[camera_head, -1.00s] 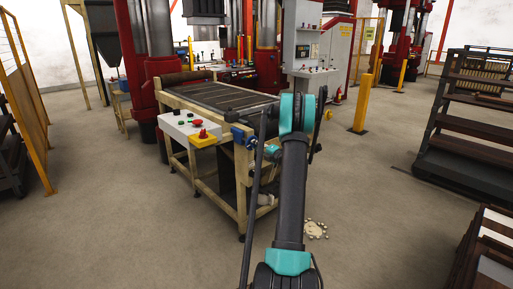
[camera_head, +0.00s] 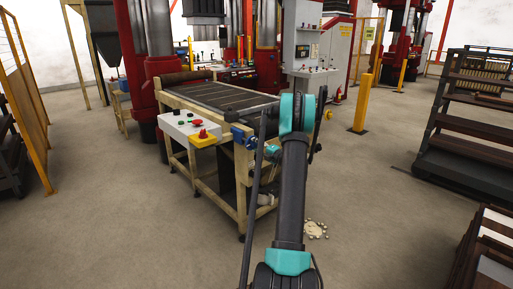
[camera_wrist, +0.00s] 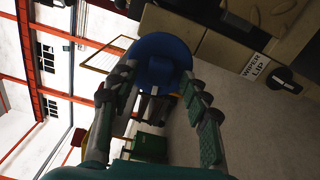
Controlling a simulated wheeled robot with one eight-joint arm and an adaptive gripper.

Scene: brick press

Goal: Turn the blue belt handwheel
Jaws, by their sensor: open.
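The blue belt handwheel (camera_wrist: 160,48) shows in the wrist view as a round blue disc with a blue hub at its middle. My gripper (camera_wrist: 158,84) is open, with one finger on each side of the hub. I cannot tell whether the fingers touch the wheel. In the head view, blue parts (camera_head: 238,134) show at the near end of the belt table (camera_head: 233,97), just left of my arm.
A white control box (camera_head: 187,126) with a red button on a yellow base is on the table's left side. A black knob (camera_wrist: 285,82) beside a "WIPER LIP" label is right of the wheel. A yellow post (camera_head: 362,104) and dark rack (camera_head: 470,110) stand right. Open floor lies between.

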